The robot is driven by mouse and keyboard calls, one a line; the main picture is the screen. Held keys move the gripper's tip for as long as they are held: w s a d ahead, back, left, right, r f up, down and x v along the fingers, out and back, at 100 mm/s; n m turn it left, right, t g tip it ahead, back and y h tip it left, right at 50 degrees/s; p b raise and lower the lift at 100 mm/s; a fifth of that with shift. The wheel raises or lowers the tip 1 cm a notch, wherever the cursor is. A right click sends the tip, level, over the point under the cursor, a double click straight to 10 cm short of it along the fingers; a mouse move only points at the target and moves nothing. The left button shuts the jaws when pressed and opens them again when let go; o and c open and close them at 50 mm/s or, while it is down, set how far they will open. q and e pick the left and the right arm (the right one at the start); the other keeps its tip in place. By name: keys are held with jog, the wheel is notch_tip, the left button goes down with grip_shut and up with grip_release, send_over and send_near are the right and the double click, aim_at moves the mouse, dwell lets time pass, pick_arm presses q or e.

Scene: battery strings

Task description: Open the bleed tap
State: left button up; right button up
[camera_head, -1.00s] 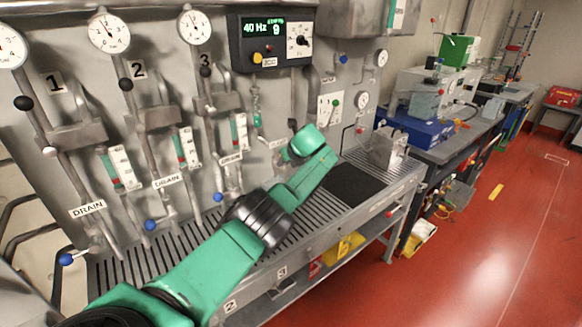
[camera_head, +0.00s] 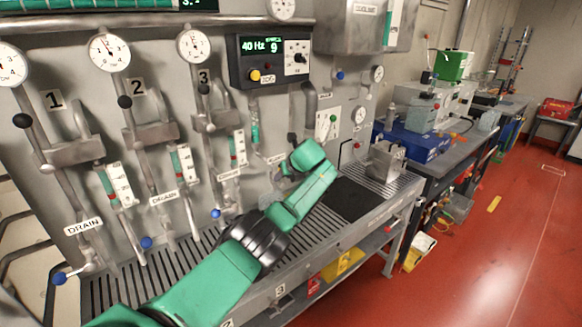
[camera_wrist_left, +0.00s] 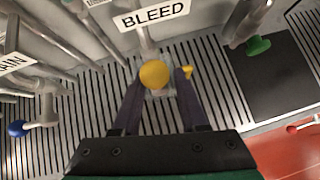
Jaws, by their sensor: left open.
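The bleed tap shows in the left wrist view as a round yellow knob (camera_wrist_left: 153,74) below the white BLEED label (camera_wrist_left: 152,15). A smaller yellow piece (camera_wrist_left: 187,71) sits just right of it. My left gripper (camera_wrist_left: 160,82) is open, with its dark fingers pointing at the tap. The round knob lies between the fingertips in the picture, nearer the left one; I cannot tell whether they touch. In the head view my green left arm reaches the panel, and its wrist mostly hides the gripper and the tap. My right gripper is not in view.
A slotted drain bench (camera_head: 190,262) runs below the panel, with a dark pad (camera_head: 352,198) at its right. Blue drain handles (camera_head: 147,243) stand left of my arm. A green handle (camera_wrist_left: 258,46) is right of the gripper. A pump controller (camera_head: 272,60) is above.

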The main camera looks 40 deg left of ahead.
pick_arm(q)
jog(key=b+v, duration=0.2)
jog(key=v, duration=1.1)
jog(key=shift+s+r, duration=0.25)
jog(key=shift+r, duration=0.05)
